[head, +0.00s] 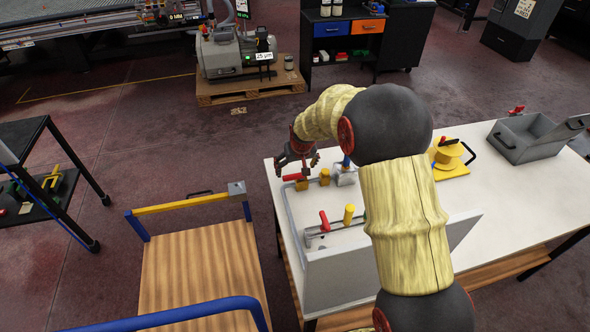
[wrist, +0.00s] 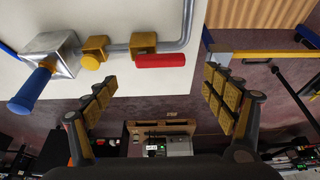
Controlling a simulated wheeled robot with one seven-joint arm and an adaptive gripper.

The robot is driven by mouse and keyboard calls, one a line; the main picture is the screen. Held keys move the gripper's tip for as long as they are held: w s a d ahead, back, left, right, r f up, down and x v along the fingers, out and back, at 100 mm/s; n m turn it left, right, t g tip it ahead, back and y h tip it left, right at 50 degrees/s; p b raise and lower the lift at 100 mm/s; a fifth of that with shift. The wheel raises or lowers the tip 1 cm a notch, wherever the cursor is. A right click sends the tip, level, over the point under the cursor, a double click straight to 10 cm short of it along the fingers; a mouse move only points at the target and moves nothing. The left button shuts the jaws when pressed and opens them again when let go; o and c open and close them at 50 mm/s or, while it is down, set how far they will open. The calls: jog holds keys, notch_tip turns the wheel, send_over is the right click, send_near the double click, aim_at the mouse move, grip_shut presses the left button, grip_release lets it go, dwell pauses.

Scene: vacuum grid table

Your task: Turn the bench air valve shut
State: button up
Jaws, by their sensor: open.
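The air valve has a brass body (wrist: 143,42) on a grey pipe (wrist: 175,46) and a red lever handle (wrist: 160,60). In the wrist view the handle lies roughly parallel to the pipe's short run, near the table edge. In the head view the red handle (head: 292,177) points left from its brass body (head: 302,186). My gripper (head: 297,161) is over that table corner, just behind the handle in the picture. In the wrist view its padded fingers (wrist: 160,90) are wide apart with nothing between them. The handle shows between and above them, with no visible contact.
A second brass fitting (wrist: 95,50) and a metal block with a blue handle (wrist: 35,88) sit along the pipe. Another red handle (head: 324,221) and a yellow one (head: 349,214) stand nearer on the white table (head: 285,215). A wooden-topped cart (head: 200,270) is to the left.

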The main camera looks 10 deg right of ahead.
aim_at(294, 175)
jog(key=x, duration=0.6)
jog(key=shift+w+f+b, duration=0.15)
jog(key=shift+f+b, duration=0.05)
jog(key=shift+b, duration=0.2)
jog(key=shift+c, duration=0.9)
jog(key=c, duration=1.5)
